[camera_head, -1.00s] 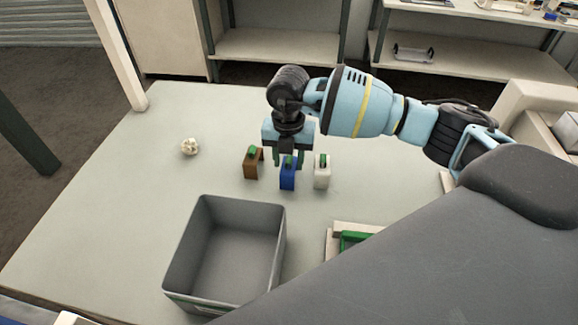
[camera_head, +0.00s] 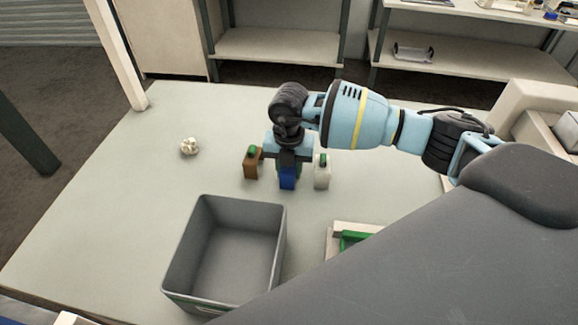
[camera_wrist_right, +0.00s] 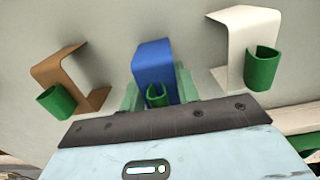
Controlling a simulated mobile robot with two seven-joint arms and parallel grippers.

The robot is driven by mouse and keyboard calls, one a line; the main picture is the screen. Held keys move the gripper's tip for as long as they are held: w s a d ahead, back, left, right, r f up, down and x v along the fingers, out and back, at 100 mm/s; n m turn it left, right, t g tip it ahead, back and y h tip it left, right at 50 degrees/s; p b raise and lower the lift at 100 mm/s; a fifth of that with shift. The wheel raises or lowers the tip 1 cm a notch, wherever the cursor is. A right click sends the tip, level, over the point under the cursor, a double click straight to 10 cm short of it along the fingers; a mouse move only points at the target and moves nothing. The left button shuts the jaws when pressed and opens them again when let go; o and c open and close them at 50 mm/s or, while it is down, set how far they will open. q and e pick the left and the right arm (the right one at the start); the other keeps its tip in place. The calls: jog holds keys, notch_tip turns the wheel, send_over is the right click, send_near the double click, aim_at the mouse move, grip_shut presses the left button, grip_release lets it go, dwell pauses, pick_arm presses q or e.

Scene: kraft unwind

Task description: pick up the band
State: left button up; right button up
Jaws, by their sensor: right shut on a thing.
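Three folded stands, brown (camera_head: 251,170), blue (camera_head: 288,182) and white (camera_head: 322,176), stand in a row on the table, each with a small green band. My right gripper (camera_head: 287,170) points down over the blue stand. In the right wrist view its fingers flank the blue stand (camera_wrist_right: 153,68), with the green band (camera_wrist_right: 158,97) between them; the fingers look shut on the stand's sides. The other bands hang on the brown stand (camera_wrist_right: 57,101) and the white stand (camera_wrist_right: 262,70). My left gripper is not in view.
An open grey bin (camera_head: 190,250) stands in front of the stands. A pale crumpled ball (camera_head: 189,146) lies to the left. A pale tray (camera_head: 335,232) with a green part is partly hidden by my arm.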

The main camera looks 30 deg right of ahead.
notch_tip(320, 180, up, 10)
jog(key=shift+r, duration=0.1)
dwell(0.4)
